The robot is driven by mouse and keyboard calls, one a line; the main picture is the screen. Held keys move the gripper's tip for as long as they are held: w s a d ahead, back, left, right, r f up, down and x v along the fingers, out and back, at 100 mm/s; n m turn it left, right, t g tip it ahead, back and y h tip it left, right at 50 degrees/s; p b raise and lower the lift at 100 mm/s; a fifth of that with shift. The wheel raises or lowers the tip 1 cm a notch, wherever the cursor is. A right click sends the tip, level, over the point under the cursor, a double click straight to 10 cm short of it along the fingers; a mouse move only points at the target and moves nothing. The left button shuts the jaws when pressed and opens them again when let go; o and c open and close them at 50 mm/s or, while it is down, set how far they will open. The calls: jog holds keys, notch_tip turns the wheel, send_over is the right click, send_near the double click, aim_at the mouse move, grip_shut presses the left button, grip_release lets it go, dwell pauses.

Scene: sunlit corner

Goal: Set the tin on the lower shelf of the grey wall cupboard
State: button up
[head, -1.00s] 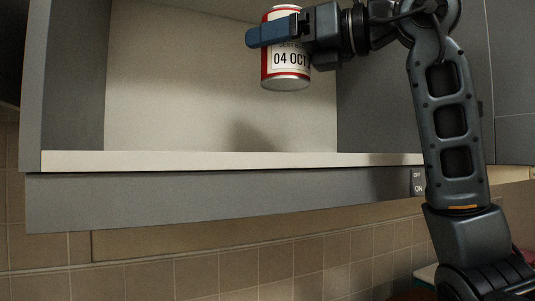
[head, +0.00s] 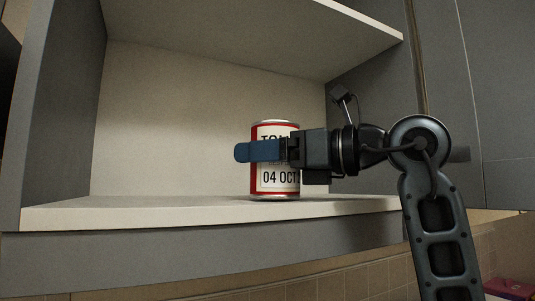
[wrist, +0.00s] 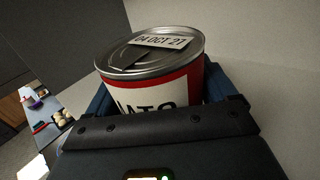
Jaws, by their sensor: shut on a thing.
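The tin (head: 274,180) is red and white with a silver rim, printed with a date of 04 OCT. It stands upright in the grey wall cupboard (head: 60,130), over the pale lower shelf (head: 120,213). Its base is at the shelf surface; I cannot tell whether it touches or hovers just above. My gripper (head: 258,151) comes in level from the right, its blue fingers shut around the tin's middle. In the wrist view the tin (wrist: 150,60) shows its silver lid and sits between the fingers; its lower part is hidden.
An upper shelf (head: 270,35) spans above the tin with clear space between. The lower shelf is bare to the left of the tin. The cupboard's right wall (head: 365,95) is close behind my wrist. A worktop with small items (wrist: 55,120) shows far below in the wrist view.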

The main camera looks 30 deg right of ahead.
jog(key=shift+f, duration=0.1)
jog(key=shift+f, duration=0.15)
jog(key=o, duration=1.2)
jog(key=shift+r, duration=0.3)
jog(key=b+v, duration=0.3)
jog(key=v, duration=0.9)
jog(key=shift+f+b, duration=0.15)
jog(key=shift+b, duration=0.2)
